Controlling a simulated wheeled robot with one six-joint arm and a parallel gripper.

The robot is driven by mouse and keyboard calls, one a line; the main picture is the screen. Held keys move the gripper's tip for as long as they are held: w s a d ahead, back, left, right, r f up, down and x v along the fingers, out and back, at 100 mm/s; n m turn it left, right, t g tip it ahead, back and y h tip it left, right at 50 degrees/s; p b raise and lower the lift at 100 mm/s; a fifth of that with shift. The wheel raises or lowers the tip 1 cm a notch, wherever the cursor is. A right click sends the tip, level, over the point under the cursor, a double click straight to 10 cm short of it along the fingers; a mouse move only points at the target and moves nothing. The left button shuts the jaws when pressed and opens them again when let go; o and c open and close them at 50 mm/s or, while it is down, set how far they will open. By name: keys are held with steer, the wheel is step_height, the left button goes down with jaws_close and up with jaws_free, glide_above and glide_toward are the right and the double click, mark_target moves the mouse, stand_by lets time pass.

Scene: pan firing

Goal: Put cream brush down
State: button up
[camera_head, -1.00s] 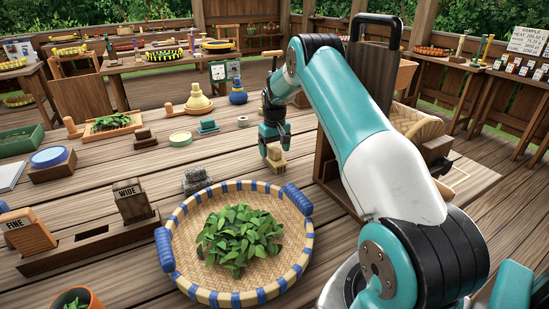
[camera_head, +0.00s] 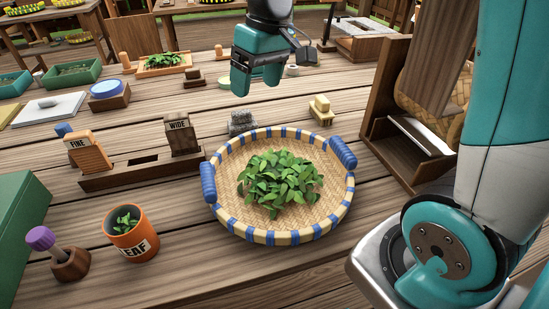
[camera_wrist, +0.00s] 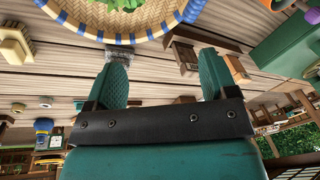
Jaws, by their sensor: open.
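The cream brush (camera_head: 321,108) rests on the wooden table just behind the right part of the basket's rim, apart from my gripper. It also shows at the left edge of the wrist view (camera_wrist: 14,46). My gripper (camera_head: 256,92) is raised above the table, left of the brush and behind the basket. In the wrist view its two fingers (camera_wrist: 161,70) are spread wide with nothing between them.
A round woven basket (camera_head: 225,218) with green leaves (camera_head: 279,183) fills the middle front. A grey block (camera_head: 241,122) sits behind it. A slotted wooden holder (camera_head: 110,178) and an orange leaf pot (camera_head: 131,236) stand left. A wooden rack (camera_head: 376,120) stands right.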

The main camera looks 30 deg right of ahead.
steer(key=s+a+n, duration=0.1)
steer(key=s+a, duration=0.2)
steer(key=s, duration=0.3)
steer(key=s+a+r+n+y+p, duration=0.1)
steer(key=s+a, duration=0.2)
steer(key=s, duration=0.4)
steer(key=s+a+n+g+y+p, duration=0.1)
steer(key=s+a, duration=0.2)
steer(key=s, duration=0.4)
steer(key=shift+s+r, duration=0.25)
steer(key=shift+a, duration=0.1)
